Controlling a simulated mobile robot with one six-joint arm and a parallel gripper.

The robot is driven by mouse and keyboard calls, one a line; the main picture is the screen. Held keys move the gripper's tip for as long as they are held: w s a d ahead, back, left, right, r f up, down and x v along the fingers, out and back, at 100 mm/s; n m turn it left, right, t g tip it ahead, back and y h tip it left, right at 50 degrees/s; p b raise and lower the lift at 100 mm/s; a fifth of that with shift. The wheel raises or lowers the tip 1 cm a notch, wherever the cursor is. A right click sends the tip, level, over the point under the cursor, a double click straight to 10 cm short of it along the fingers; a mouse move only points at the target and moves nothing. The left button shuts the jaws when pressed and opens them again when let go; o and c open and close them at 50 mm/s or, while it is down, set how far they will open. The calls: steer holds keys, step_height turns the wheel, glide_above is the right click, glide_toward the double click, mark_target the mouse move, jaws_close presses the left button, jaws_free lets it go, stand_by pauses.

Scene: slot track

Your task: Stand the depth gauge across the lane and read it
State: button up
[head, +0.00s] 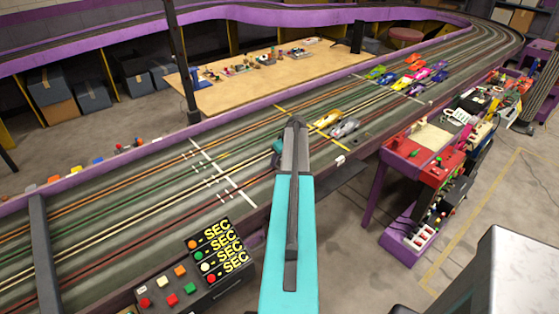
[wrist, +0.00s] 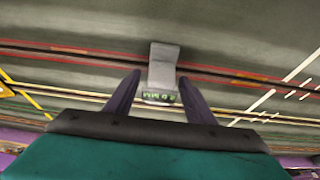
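The depth gauge (wrist: 162,68) is a small grey block in the wrist view, with a green-lit display (wrist: 159,97) ending in "MM"; the digits are too small to read surely. It sits across a red-edged slot lane (wrist: 90,52) of the grey track. My gripper (wrist: 158,76) is open, its two dark fingers on either side of the gauge. A gap shows on the left; the right fingertip is close to the gauge, and I cannot tell if it touches. In the head view my arm hides the gauge.
Yellow and silver slot cars (head: 344,128) stand on the track right of my arm, with several coloured cars (head: 410,75) farther back. A lit panel with buttons (head: 195,270) stands at the near edge. A cluttered red bench (head: 430,160) is at right.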

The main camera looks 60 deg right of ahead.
steer(key=shift+r, duration=0.25)
steer(key=b+v, duration=0.2)
steer(key=v, duration=0.9)
steer(key=shift+r+b, duration=0.3)
steer(key=shift+r, duration=0.05)
steer(key=shift+s+a, duration=0.1)
steer(key=shift+s, duration=0.1)
stand_by(0.5)
